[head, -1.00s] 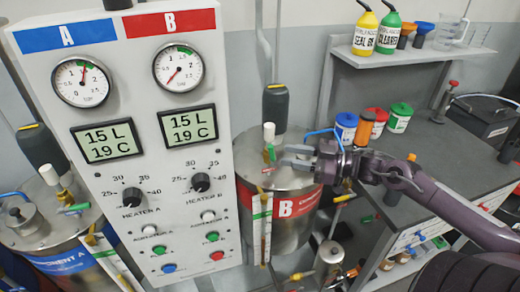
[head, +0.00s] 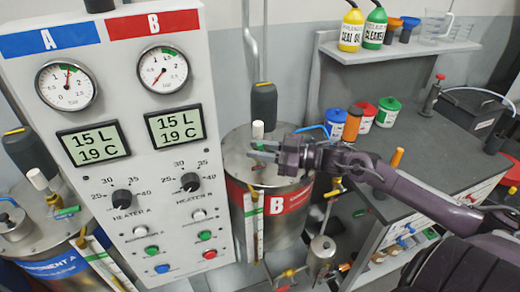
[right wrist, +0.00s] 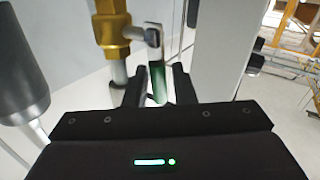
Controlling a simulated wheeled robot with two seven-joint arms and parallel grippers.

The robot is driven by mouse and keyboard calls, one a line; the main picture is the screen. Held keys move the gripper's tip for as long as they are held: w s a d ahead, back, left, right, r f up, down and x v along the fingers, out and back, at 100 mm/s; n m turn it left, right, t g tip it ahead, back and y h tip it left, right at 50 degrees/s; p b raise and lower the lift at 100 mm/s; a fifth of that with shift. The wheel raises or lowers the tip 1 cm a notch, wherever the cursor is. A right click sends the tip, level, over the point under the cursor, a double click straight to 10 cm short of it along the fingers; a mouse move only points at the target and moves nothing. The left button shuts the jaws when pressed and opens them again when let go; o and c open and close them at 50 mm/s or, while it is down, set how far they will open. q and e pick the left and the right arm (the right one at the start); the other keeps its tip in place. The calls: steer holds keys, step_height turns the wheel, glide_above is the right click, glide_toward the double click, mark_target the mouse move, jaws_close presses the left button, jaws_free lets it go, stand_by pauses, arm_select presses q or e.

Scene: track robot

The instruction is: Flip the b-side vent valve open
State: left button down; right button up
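The b-side tank (head: 285,207), with a red B label, stands right of the control panel. The vent valve (right wrist: 112,30) is brass on a grey pipe in the right wrist view. Its green lever (right wrist: 158,85) runs down the picture from a grey pivot and lies between the fingers of my right gripper (right wrist: 157,88). The fingers look apart, with a gap on each side of the lever. My left gripper is not in view.
The control panel (head: 120,140) stands close left of the gripper. A dark motor (head: 263,102) rises behind the valve. A workbench (head: 430,150) with cans and bottles is on the right. The a-side tank (head: 45,270) is at lower left.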

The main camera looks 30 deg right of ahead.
jaws_close()
steer(key=shift+s+d+m+t+y, duration=0.15)
steer(key=shift+d+m+t+y, duration=0.35)
steer(key=shift+m+t+y, duration=0.2)
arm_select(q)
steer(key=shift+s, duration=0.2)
arm_select(e)
steer(key=shift+o, duration=1.4)
jaws_free()
steer(key=shift+r, duration=0.1)
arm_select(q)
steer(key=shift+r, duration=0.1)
